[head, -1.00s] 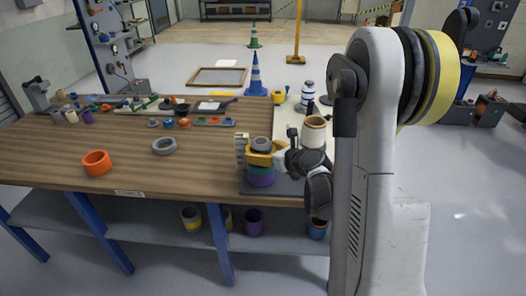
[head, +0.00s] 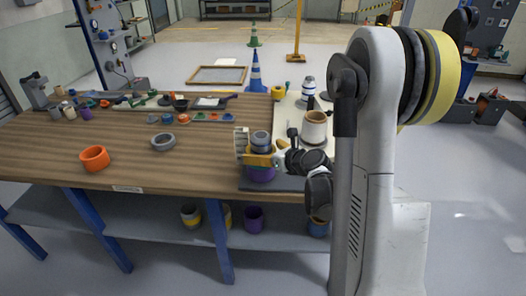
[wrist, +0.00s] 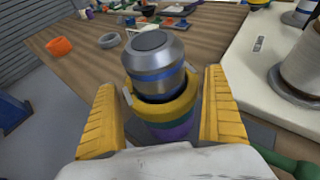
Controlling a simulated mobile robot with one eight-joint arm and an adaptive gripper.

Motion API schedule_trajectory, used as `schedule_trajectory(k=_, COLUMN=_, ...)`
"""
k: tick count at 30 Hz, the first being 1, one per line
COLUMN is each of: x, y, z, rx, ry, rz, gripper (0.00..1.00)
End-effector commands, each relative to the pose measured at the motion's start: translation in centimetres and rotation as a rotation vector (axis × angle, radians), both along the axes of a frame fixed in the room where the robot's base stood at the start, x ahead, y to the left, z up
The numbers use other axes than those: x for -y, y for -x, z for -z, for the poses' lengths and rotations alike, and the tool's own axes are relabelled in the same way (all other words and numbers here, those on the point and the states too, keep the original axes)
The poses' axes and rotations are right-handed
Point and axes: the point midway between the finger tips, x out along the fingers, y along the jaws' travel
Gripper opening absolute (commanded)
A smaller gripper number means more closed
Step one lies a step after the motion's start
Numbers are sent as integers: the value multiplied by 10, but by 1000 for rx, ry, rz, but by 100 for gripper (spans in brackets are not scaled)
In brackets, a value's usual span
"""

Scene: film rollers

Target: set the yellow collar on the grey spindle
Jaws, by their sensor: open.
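The grey spindle (wrist: 157,62) stands upright in the wrist view, with a rounded metal top and a blue band; its top also shows in the head view (head: 261,138). The yellow collar (wrist: 170,111) is around the spindle below the blue band. A green collar (wrist: 172,127) and a purple collar (wrist: 172,136) show under it; the purple one is also in the head view (head: 261,175). My gripper (wrist: 160,84) is open, with one yellow finger on each side of the yellow collar and gaps between. The lower part of the stack is partly hidden.
An orange ring (head: 95,159) and a grey ring (head: 163,141) lie on the wooden bench (head: 190,165). A cream spool (head: 314,127) stands close to the right of my gripper. Small parts line the bench's back.

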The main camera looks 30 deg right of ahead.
Motion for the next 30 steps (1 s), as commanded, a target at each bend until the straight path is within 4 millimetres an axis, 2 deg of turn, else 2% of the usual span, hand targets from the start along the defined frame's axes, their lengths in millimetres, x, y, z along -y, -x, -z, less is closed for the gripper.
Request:
schedule_trajectory(k=5, x=3, y=20, z=-8, rx=0, ry=-2, rz=3, gripper=100)
schedule_trajectory(k=12, x=9, y=70, z=-28, rx=0, ry=-1, rz=5, gripper=100)
schedule_trajectory(k=18, x=13, y=100, z=-41, rx=0, ry=-1, rz=3, gripper=100)
schedule_trajectory(k=23, x=13, y=109, z=-45, rx=0, ry=-1, rz=1, gripper=100)
schedule_trajectory(k=30, x=13, y=110, z=-45, rx=0, ry=0, rz=0, gripper=100)
